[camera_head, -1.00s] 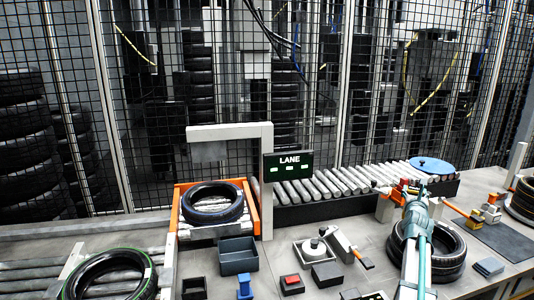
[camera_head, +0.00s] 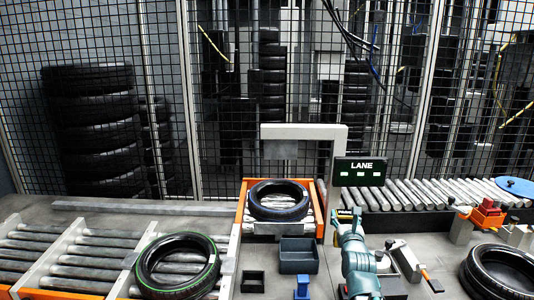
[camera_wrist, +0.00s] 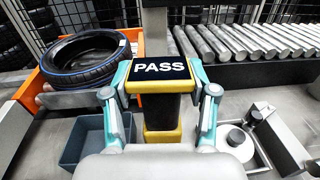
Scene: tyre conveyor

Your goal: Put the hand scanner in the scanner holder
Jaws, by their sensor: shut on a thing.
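The hand scanner (camera_wrist: 160,72) is a yellow and black device with a display reading PASS, seen in the wrist view. My gripper (camera_wrist: 163,85) is shut on it, with one teal finger on each side. In the head view the scanner (camera_head: 347,213) shows as a small yellow and black piece at the end of my teal gripper (camera_head: 349,226), in front of the post below the LANE sign. I cannot tell for certain which thing is the scanner holder; a small open black box (camera_head: 252,282) and a blue stand (camera_head: 302,288) are at the front of the table.
A grey-blue bin (camera_head: 298,262) lies left of my gripper. An orange-framed stand (camera_head: 241,215) bears a tyre (camera_head: 278,200). The LANE sign (camera_head: 360,171) and roller conveyor (camera_head: 410,195) are behind. A lever device (camera_head: 408,263) lies right. Tyres lie front left (camera_head: 178,265) and right (camera_head: 500,272).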

